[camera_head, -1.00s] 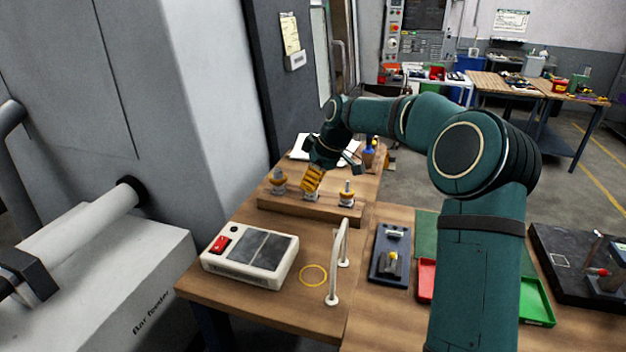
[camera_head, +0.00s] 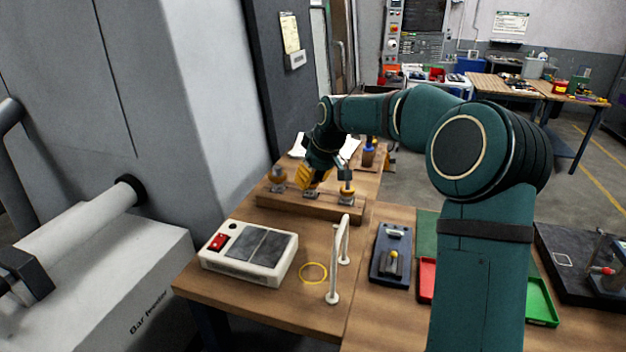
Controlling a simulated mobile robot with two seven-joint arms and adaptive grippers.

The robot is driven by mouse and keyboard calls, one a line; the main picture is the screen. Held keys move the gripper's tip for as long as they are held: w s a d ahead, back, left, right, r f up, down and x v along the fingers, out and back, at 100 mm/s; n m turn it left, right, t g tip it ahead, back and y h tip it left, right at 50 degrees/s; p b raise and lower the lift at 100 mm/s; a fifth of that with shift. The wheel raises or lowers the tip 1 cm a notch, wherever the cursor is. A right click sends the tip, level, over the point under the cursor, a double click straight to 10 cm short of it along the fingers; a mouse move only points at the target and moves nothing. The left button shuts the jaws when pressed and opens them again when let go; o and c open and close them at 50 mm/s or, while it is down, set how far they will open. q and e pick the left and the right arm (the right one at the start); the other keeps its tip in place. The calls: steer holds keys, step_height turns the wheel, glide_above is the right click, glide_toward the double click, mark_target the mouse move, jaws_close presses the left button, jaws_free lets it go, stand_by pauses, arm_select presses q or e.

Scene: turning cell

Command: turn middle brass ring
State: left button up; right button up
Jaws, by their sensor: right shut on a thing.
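A wooden block (camera_head: 290,206) on the bench bears three posts in a row. A brass ring (camera_head: 277,176) tops the left post and another brass ring (camera_head: 347,190) tops the right post. My right gripper (camera_head: 308,182), with yellow fingers, reaches down from behind onto the middle post and is shut there. The middle brass ring is mostly hidden by the fingers; only the pale foot of its post (camera_head: 311,195) shows below them. A dark part of my wrist hangs close to the right post. My left gripper is not in view.
A white box with a red switch (camera_head: 249,254) stands in front of the block. A white arched handle (camera_head: 341,258) rises beside a yellow circle (camera_head: 314,272). A dark tray (camera_head: 390,254) lies further right.

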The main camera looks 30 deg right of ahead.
steer(key=shift+a+m+h, duration=0.1)
steer(key=shift+m+h, duration=0.4)
steer(key=shift+m, duration=0.8)
steer(key=shift+r, duration=0.1)
steer(key=o, duration=1.3)
steer(key=v, duration=1.2)
